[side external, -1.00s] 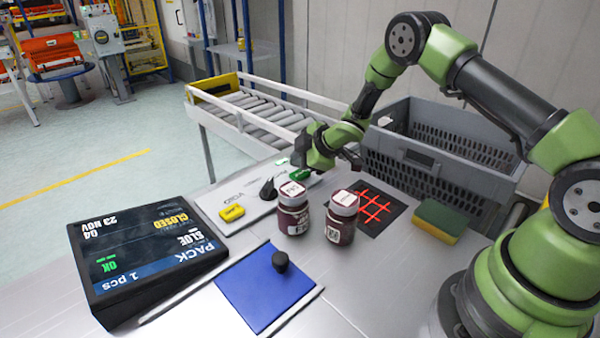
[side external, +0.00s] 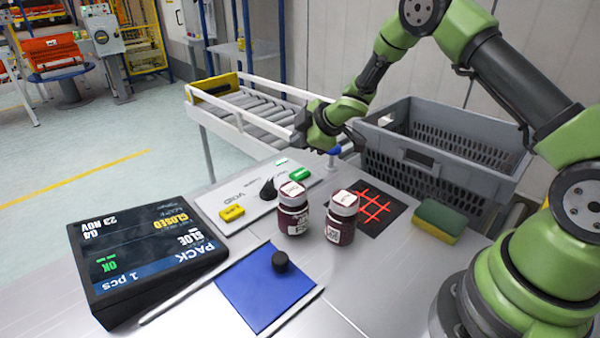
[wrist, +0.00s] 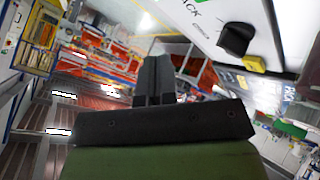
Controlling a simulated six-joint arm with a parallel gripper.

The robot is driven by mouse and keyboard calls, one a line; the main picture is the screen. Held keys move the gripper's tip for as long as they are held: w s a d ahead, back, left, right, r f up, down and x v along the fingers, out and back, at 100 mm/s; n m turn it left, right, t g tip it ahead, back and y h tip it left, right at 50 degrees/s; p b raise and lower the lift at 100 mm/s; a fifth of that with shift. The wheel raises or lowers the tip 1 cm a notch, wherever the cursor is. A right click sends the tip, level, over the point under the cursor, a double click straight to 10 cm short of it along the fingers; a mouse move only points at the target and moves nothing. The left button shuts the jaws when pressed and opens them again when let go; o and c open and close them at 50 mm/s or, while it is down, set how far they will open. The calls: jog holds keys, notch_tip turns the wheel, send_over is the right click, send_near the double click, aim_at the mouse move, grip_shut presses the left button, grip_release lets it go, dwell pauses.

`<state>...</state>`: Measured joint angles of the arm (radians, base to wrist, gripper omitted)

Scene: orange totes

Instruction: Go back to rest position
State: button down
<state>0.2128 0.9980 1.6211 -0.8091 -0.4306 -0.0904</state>
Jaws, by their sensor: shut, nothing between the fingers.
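My gripper (side external: 304,128) hangs above the back of the table, near the roller conveyor's end and left of the grey crate. In the wrist view its two dark fingers (wrist: 154,80) are together with nothing between them. The green arm reaches in from the right, raised and bent.
Two dark red jars (side external: 293,209) (side external: 341,218) stand mid-table. Near them are a black grid mat (side external: 398,210), a sponge (side external: 441,222), a blue pad (side external: 250,290) with a black knob, a white board (side external: 240,193), a display (side external: 145,255), the crate (side external: 400,167) and the conveyor (side external: 250,108).

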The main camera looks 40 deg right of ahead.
jog(key=s+r+m+h, duration=0.2)
jog(key=s+r+m, duration=0.2)
jog(key=r, duration=0.5)
jog(key=s+r+m+h, duration=0.2)
jog(key=s+r+m, duration=0.2)
jog(key=r, duration=0.5)
jog(key=s+a+r+m+y, duration=0.1)
jog(key=s+a+m, duration=0.1)
jog(key=s, duration=0.6)
jog(key=s+a+r+m+g+y, duration=0.1)
jog(key=s+a+m, duration=0.2)
jog(key=s, duration=0.5)
jog(key=s+a+r+m+y, duration=0.2)
jog(key=s, duration=0.5)
jog(key=shift+s+a+g, duration=0.35)
jog(key=shift+s+g, duration=0.05)
